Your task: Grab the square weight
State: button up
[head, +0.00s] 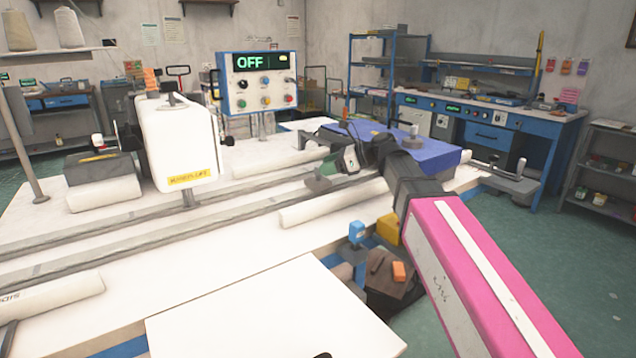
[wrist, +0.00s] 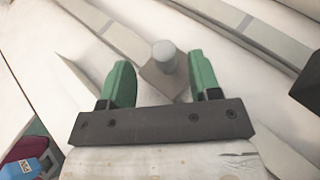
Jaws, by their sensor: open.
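The square weight (wrist: 158,78) is a grey block with a round knob on top. In the wrist view it sits between and beyond the green fingers of my gripper (wrist: 161,76), nearer the right finger. The fingers are apart, and no grip on the weight shows. In the head view my gripper (head: 342,162) is over the white table, and the grey base of the weight (head: 318,184) shows just below and left of it. The arm and fingers hide part of the weight there.
A round grey weight (head: 412,142) lies on blue cloth (head: 440,158) behind my gripper. Another weight (head: 516,178) stands at the table's right corner. A white fabric roll (head: 330,205) lies in front, and a white sewing machine head (head: 180,140) stands left.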

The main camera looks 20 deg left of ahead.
aim_at(313, 179)
jog(key=shift+w+x, duration=0.15)
jog(key=shift+x, duration=1.2)
jog(key=shift+w+x, duration=0.1)
jog(key=shift+x, duration=1.25)
jog(key=shift+a+r, duration=0.1)
jog(key=shift+r, duration=0.1)
grip_shut()
